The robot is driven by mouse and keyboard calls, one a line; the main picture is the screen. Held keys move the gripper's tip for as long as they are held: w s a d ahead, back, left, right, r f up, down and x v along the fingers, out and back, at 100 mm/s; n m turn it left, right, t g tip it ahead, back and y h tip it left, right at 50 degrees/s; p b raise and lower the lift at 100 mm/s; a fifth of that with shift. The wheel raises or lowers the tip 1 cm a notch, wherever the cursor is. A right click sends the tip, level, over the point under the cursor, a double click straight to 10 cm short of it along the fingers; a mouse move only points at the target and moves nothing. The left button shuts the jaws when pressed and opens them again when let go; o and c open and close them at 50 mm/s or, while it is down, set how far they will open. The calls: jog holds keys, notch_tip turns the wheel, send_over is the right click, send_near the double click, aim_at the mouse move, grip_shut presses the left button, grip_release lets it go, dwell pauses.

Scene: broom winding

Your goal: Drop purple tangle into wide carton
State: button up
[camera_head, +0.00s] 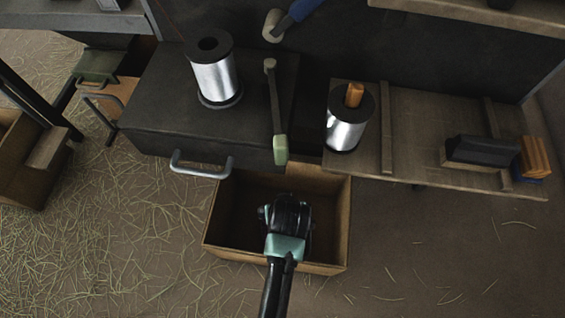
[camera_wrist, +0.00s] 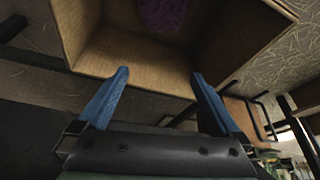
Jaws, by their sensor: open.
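The wide carton (camera_head: 331,258) is an open brown box on the floor, below the front edge of the dark cabinet. My gripper (camera_head: 288,215) is over its opening in the head view; the fingertips are hidden there. In the wrist view, my gripper (camera_wrist: 158,73) has its two blue fingers spread apart with nothing between them. The purple tangle (camera_wrist: 162,13) lies inside the carton (camera_wrist: 150,53), at the top edge of the wrist view and partly cut off. It is apart from the fingers. I cannot see the tangle in the head view.
A dark cabinet (camera_head: 160,110) with a metal handle (camera_head: 201,171) bears a silver spool (camera_head: 214,78) and a green-ended tool (camera_head: 280,148). Another spool (camera_head: 345,133) and a dark block (camera_head: 482,150) stand on the wooden bench (camera_head: 430,130). Another box (camera_head: 30,180) is at left. Floor at right is mostly clear.

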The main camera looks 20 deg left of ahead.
jog(key=p+v, duration=0.3)
jog(key=v, duration=0.5)
jog(key=shift+r, duration=0.2)
